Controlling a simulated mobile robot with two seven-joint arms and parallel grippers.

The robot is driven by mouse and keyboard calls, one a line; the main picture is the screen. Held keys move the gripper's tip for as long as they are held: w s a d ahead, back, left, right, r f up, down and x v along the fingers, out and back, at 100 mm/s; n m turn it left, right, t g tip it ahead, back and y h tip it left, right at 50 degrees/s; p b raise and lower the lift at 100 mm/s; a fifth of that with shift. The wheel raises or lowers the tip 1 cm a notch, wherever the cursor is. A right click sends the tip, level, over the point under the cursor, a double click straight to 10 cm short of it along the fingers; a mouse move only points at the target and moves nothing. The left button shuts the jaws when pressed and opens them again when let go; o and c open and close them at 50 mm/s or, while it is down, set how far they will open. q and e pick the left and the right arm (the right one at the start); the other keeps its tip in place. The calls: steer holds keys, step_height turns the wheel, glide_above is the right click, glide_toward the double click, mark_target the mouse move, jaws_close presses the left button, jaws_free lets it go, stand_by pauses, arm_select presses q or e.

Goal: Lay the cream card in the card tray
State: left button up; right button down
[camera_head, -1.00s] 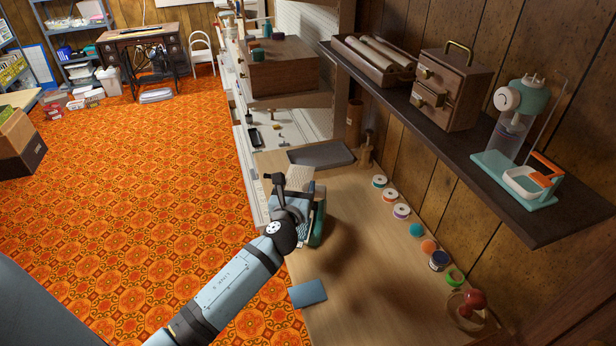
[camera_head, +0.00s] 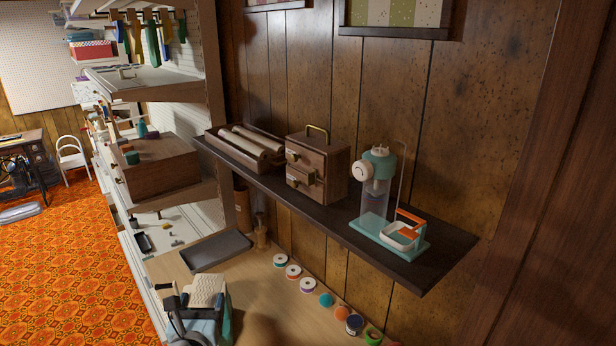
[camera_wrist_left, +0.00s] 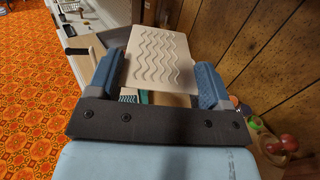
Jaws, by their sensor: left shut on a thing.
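The cream card (camera_head: 207,288), with wavy embossed lines that show in the left wrist view (camera_wrist_left: 160,55), is between the fingers of my left gripper (camera_head: 194,304). In the left wrist view the gripper (camera_wrist_left: 158,80) is shut on the card, one blue finger at each side. A shallow dark grey tray (camera_head: 216,251), which looks like the card tray, lies at the far end of the wooden worktop. It looks empty. The held card is nearer to me than the tray and apart from it in the head view. My right gripper is not in view.
Thread spools (camera_head: 293,272) line the wall side of the worktop (camera_head: 258,292). A dark shelf (camera_head: 345,234) above holds a wooden drawer box (camera_head: 317,172) and a teal-and-white device (camera_head: 378,185). A teal item (camera_head: 226,325) is partly hidden beside my left gripper.

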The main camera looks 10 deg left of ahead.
arm_select(q)
steer(key=s+d+r+m+h, duration=0.2)
steer(key=s+d+r+h, duration=0.1)
steer(key=s+d, duration=0.4)
steer(key=shift+s+d+r+h+p, duration=0.2)
steer(key=shift+s+h+p, duration=0.1)
steer(key=shift+h+p, duration=0.2)
